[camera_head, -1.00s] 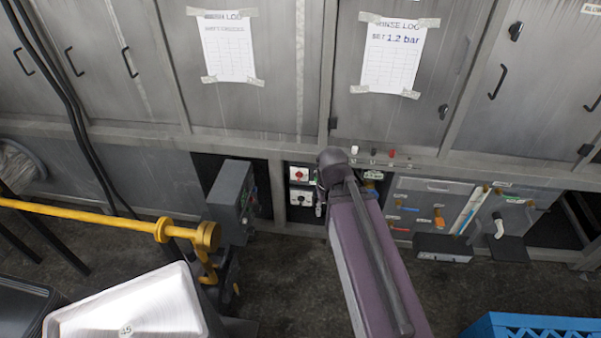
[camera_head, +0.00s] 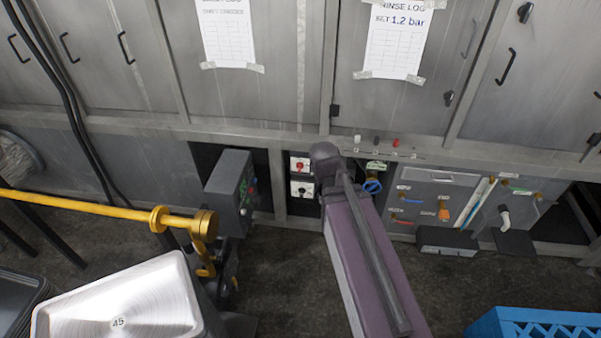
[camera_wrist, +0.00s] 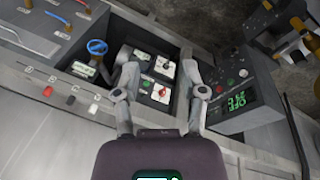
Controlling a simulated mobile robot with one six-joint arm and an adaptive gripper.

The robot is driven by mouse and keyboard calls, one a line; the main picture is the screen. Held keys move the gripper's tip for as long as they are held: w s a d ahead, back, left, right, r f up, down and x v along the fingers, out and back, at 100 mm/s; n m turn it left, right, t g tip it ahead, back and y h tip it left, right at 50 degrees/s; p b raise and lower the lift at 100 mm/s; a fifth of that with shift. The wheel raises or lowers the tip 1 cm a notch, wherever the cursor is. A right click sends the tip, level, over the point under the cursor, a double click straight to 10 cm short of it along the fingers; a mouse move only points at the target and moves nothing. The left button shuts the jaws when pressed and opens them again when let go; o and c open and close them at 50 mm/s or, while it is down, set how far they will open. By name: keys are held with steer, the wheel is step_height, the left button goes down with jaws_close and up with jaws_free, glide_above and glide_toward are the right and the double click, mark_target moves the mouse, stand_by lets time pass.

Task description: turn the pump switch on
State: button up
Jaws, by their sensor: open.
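Two white switch plates sit in a low opening under the cabinets. One has a red rotary knob (camera_head: 300,165) and also shows in the wrist view (camera_wrist: 162,92). The other has a black rotary knob (camera_head: 302,188), also in the wrist view (camera_wrist: 165,67). Their labels are too small to read, so I cannot tell which is the pump switch. My gripper (camera_wrist: 160,72) is open and empty, with its fingers on either side of the two plates in the wrist view. I cannot tell whether they touch. In the head view my arm hides the gripper.
A blue valve handle (camera_wrist: 97,47) is beside the plates. A control box with a green display (camera_wrist: 238,100) stands on their other side. Small coloured buttons (camera_head: 376,140) line the ledge above. A yellow bar (camera_head: 90,207), a metal tray (camera_head: 120,310) and a blue crate (camera_head: 535,325) are nearer.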

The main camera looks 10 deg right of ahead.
steer(key=w+d+f+n+t+h+b, duration=0.35)
steer(key=w+f+n+b, duration=0.25)
steer(key=w+f+b, duration=0.5)
steer(key=n+t+b, duration=1.2)
steer(key=n+b, duration=1.2)
steer(key=b, duration=0.9)
glide_toward(299, 167)
steer(key=s, duration=0.3)
steer(key=shift+w+a+f, duration=0.15)
steer(key=shift+a, duration=0.25)
steer(key=x, duration=1.3)
steer(key=shift+w+d, duration=0.1)
steer(key=shift+w, duration=0.25)
jaws_close()
